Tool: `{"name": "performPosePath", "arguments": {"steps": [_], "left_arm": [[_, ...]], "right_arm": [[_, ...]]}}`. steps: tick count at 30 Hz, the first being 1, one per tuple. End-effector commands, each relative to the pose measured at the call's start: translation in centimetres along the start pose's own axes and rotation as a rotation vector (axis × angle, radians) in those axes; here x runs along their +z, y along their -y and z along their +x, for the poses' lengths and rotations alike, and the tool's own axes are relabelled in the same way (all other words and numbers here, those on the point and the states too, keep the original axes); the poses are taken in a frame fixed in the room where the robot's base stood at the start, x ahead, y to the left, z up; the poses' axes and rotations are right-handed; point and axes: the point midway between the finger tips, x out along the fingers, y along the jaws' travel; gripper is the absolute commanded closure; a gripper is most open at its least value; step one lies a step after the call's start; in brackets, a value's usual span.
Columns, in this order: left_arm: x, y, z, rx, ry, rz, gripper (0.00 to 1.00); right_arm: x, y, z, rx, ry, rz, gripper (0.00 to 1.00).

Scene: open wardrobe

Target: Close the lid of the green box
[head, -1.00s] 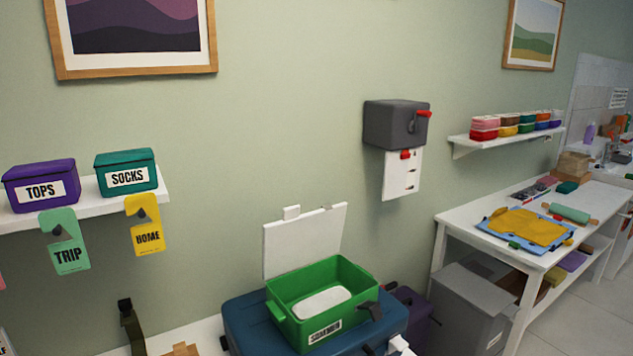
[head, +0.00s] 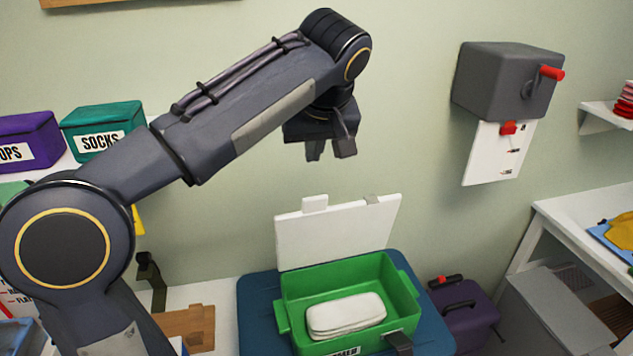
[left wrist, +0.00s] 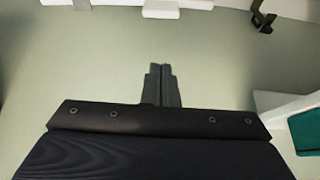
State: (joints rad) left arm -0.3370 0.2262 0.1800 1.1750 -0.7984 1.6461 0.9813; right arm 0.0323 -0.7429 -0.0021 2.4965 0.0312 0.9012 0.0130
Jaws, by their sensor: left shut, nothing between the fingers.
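The green box (head: 300,292) stands open on a dark blue case. Its white lid (head: 335,236) stands up at the back, leaning slightly backward, with small tabs on its top edge. A folded white cloth-like item (head: 346,315) lies inside the box. A dark clasp (head: 398,341) shows at the box's front. My left gripper (head: 330,155) is above the lid, apart from it, pointing down, shut and empty. Its shut fingers also show in the left wrist view (left wrist: 161,84). My right gripper is in neither view.
The dark blue case (head: 258,310) supports the box. A grey wall unit with a red handle (head: 505,80) hangs at right. A purple case (head: 465,312) stands right of the box. The teal SOCKS box (head: 103,130) sits on a shelf behind my left arm.

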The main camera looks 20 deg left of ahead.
Motion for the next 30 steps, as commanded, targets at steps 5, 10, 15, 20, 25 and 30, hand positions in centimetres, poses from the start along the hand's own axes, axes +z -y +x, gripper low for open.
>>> {"name": "performPosePath", "arguments": {"steps": [5,10,15,20,25,30], "left_arm": [[-0.7,-0.8,0.2,-0.019,-0.014,-0.041,1.00],[-0.7,-0.6,2.8,-0.022,-0.013,-0.041,1.00],[-0.8,-0.5,6.5,-0.022,-0.012,-0.042,1.00],[-0.8,-0.5,9.8,-0.021,-0.011,-0.040,1.00],[1.6,-0.7,8.6,-0.015,-0.014,-0.037,1.00],[2.8,-0.8,8.3,-0.015,-0.014,-0.039,1.00]], "right_arm": [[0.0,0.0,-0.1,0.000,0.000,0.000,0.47],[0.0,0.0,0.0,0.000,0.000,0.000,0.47],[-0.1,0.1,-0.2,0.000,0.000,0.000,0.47],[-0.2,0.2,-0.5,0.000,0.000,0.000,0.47],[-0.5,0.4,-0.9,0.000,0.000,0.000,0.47],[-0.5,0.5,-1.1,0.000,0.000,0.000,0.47]]}}
